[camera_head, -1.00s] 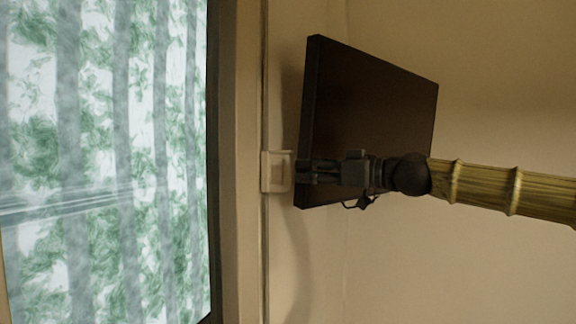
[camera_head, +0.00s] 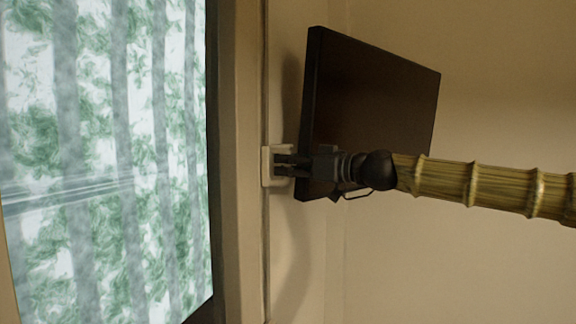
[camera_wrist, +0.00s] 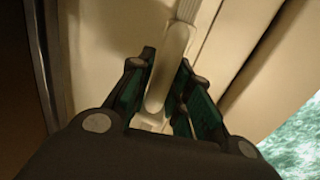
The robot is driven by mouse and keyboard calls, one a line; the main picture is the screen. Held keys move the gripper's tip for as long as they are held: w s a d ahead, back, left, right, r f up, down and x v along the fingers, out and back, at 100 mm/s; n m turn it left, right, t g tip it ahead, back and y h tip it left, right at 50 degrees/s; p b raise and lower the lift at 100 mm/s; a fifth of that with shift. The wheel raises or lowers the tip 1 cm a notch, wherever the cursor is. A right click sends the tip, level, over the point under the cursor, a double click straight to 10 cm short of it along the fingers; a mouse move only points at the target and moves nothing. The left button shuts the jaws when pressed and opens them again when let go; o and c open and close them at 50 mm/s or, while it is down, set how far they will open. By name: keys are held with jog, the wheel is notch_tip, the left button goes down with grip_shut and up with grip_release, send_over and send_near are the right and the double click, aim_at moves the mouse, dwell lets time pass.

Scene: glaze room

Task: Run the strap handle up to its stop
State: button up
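The strap handle is a pale, smooth bar (camera_wrist: 170,65) on a cream wall fitting in the wrist view. In the head view the small white fitting (camera_head: 267,166) sits on the wall beside the window frame, partly hidden by my fingers. My gripper (camera_head: 281,166) reaches in from the right, its tips at the fitting. In the wrist view my gripper (camera_wrist: 168,85) has its green-padded fingers spread, one on each side of the bar. Narrow gaps seem to show between pads and bar; contact at the tips is hard to judge.
A dark flat panel (camera_head: 365,105) stands out from the wall just behind my gripper, close to it. A bright window with a green and grey pattern (camera_head: 105,150) fills the left. The wall at the right (camera_head: 480,270) is bare.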

grip_shut()
jog(key=shift+r, duration=0.1)
notch_tip(320, 180, up, 23)
jog(key=p, duration=0.1)
jog(key=shift+p, duration=0.35)
